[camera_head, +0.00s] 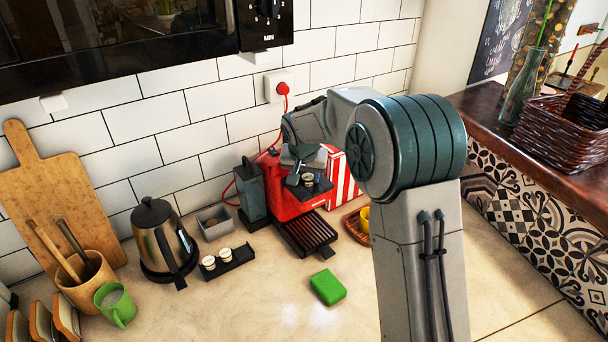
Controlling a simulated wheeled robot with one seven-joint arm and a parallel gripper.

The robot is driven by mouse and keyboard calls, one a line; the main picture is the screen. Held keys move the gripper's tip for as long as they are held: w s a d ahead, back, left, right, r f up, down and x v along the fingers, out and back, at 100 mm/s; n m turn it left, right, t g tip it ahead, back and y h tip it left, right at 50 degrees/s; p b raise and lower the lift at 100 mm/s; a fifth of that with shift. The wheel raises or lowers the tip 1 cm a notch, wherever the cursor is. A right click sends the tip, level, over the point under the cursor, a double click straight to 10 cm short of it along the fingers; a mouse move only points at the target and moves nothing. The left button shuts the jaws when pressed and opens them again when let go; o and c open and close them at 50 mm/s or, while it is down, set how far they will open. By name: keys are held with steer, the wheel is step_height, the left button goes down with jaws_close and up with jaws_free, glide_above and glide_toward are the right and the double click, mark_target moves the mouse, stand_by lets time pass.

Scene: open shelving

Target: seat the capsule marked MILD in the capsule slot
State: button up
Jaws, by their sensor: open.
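The red coffee machine (289,206) stands against the tiled wall. My gripper (302,178) is at the dark top of the machine, with its jaws open. A small pale capsule (308,180) shows right beside the fingers, at the machine's top. I cannot tell whether it sits fully down in the capsule slot, which the fingers and capsule hide. Two more pale capsules, one on the left (208,262) and one on the right (225,254), stand in a black holder (242,257) left of the machine. No capsule marking is readable at this size.
A dark drip tray (308,235) juts out before the machine. A green sponge (328,287) lies in front. A kettle (157,238), grey box (214,222) and green mug (115,304) stand left. A striped box (345,181) is behind my arm.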

steer(key=shift+s+d+f+p, duration=0.25)
steer(key=shift+d+f+p, duration=0.15)
steer(key=shift+d+p, duration=0.05)
steer(key=w+a+b+v, duration=0.1)
steer(key=b+v, duration=0.1)
steer(key=v, duration=1.1)
steer(key=s+d+n, duration=0.1)
steer(key=s+d, duration=0.4)
steer(key=s, duration=0.3)
steer(key=s+d, duration=0.6)
steer(key=s, duration=0.2)
steer(key=s+d+f, duration=0.1)
steer(key=s+f, duration=0.1)
steer(key=s, duration=0.5)
steer(key=s+d+f+n, duration=0.1)
steer(key=s+d+f, duration=0.1)
steer(key=s, duration=0.6)
steer(key=shift+d+f+g+y, duration=0.3)
steer(key=shift+d+f+g, duration=0.1)
steer(key=shift+f, duration=0.3)
steer(key=shift+f, duration=0.35)
